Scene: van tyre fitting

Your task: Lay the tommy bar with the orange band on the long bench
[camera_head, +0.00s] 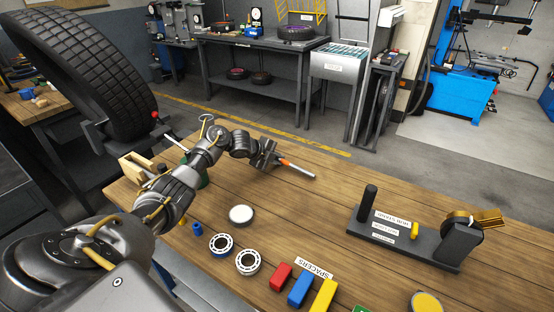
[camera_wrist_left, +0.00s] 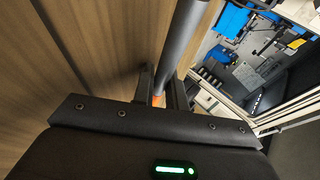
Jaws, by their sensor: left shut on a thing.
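The tommy bar (camera_head: 301,171) is a grey rod with an orange band near my left gripper (camera_head: 274,159). That gripper is shut on the bar by the band. The bar points right and toward the near side, over the far part of the long wooden bench (camera_head: 345,193). I cannot tell whether it touches the top. In the left wrist view the bar (camera_wrist_left: 181,45) runs up from between the fingers (camera_wrist_left: 160,90), with orange showing at its base. The end of the bar inside the gripper is hidden. My right gripper is not in view.
On the bench are a white-topped round part (camera_head: 241,214), two bearing rings (camera_head: 247,262), red (camera_head: 281,277), blue and yellow spacer blocks, and a dark stand (camera_head: 405,238) at right. A big tyre (camera_head: 85,70) stands at left. The bench middle is clear.

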